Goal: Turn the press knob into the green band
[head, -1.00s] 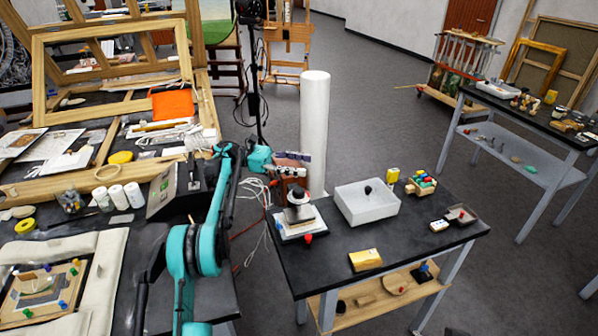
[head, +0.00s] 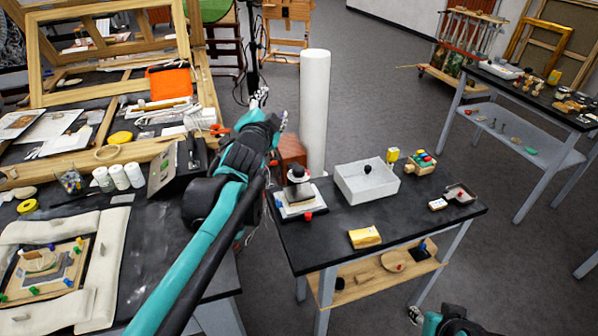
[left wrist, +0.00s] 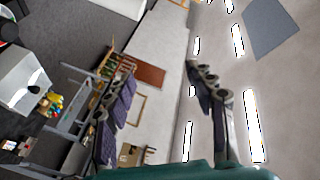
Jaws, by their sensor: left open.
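A small press (head: 298,196) with a black knob (head: 296,173) on top stands on a white base at the left end of the dark table. A red knob (head: 308,216) shows at its front. I cannot make out a green band. My left gripper (head: 272,108) is open and empty, raised behind and slightly left of the press, near the white column. Its two spread fingers also show in the left wrist view (left wrist: 160,70), with nothing between them. My right gripper (head: 415,314) is only partly in view at the bottom edge, and its opening cannot be judged.
A white tray (head: 347,189) holding a black ball, a yellow block (head: 364,238) and a toy-like block set (head: 422,163) are on the dark table (head: 320,245). A tall white column (head: 314,100) stands behind the press. A cluttered bench is on the left.

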